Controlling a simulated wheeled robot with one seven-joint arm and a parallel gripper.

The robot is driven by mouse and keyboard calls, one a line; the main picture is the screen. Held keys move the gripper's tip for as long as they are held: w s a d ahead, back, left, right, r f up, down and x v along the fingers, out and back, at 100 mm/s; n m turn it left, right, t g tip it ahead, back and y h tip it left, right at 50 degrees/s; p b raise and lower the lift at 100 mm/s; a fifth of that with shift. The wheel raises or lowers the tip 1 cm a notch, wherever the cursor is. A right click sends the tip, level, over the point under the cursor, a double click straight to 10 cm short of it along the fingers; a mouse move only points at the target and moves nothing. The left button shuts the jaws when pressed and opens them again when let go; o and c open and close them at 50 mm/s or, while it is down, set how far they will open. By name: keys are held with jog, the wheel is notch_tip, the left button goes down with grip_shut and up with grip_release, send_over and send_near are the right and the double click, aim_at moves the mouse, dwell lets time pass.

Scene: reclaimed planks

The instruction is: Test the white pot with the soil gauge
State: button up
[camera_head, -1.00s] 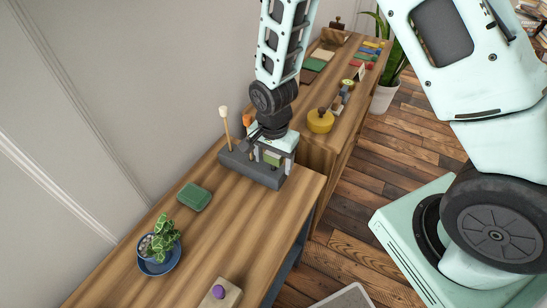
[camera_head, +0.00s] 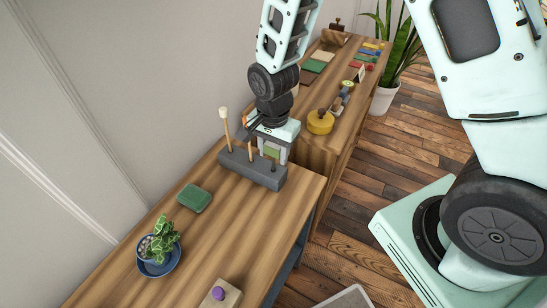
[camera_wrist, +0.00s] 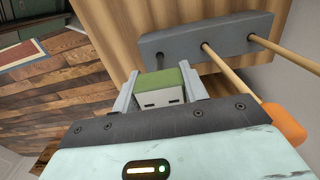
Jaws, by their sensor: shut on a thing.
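My gripper (camera_wrist: 160,90) is shut on a block with a green top and white face, which looks like the soil gauge head (camera_wrist: 168,84). In the head view the gripper (camera_head: 271,150) is above the right end of a grey tool holder (camera_head: 262,174). A thin dark rod (camera_head: 274,162) shows between the block and the holder; I cannot tell whether its tip is still in the holder. The one clearly white pot (camera_head: 383,98) stands on the floor at the upper right with a tall plant, apart from my gripper.
A pale-headed stick (camera_head: 225,125) and an orange-handled tool (camera_wrist: 285,122) stand in the holder. A small plant in a blue pot (camera_head: 160,250), a green block (camera_head: 193,198) and a purple-knobbed block (camera_head: 222,295) sit on the bench. A yellow pot (camera_head: 320,122) stands on the farther bench.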

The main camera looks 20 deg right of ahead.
notch_tip(320, 180, up, 6)
jog(key=shift+r, duration=0.15)
notch_tip(320, 180, up, 6)
jog(key=p, duration=0.5)
jog(key=shift+p, duration=0.3)
dwell(0.4)
